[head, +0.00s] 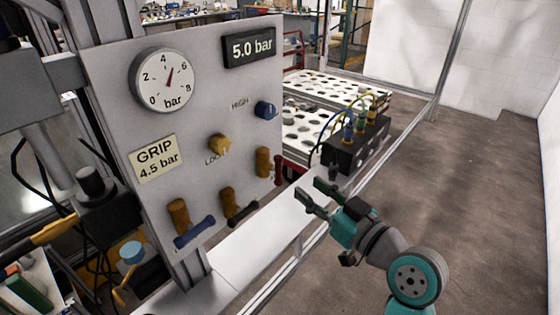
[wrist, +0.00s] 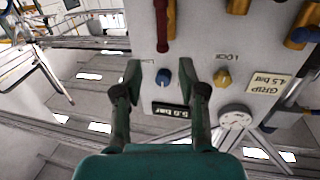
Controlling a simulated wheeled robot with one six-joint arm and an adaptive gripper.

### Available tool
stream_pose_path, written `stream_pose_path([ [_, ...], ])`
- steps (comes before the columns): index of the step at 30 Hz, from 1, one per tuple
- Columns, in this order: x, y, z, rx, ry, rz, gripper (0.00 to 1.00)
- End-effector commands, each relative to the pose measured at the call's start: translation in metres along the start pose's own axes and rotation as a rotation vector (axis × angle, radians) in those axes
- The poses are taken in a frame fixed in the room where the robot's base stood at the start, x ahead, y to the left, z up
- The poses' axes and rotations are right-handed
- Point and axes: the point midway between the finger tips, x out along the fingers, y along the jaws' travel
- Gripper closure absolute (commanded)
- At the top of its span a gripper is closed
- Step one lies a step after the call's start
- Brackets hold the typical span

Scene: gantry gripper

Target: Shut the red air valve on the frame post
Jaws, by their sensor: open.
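The red valve handle (head: 278,171) is at the lower right edge of the grey panel, beside its brass body (head: 262,161). It lies lengthwise along that body. In the upside-down wrist view the red handle (wrist: 161,24) shows at the top, above the fingers. My gripper (head: 308,188) is open and empty, to the right of the panel and apart from the handle. In the wrist view my gripper's fingers (wrist: 166,83) stand to either side of the blue knob (wrist: 163,76) in the picture; I see no contact.
Blue-handled (head: 194,233) and black-handled (head: 240,212) valves sit left of the red one, their handles across their bodies. A yellow knob (head: 219,144) and a gauge (head: 162,80) are higher on the panel. A black connector block (head: 356,145) stands behind my gripper. Open floor lies right.

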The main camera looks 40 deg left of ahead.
Motion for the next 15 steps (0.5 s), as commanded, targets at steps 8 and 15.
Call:
stream_pose_path([
  [8,0.021,-0.003,-0.005,-0.008,0.001,-0.017,0.59],
  [15,0.063,-0.004,-0.006,-0.008,0.001,-0.016,0.59],
])
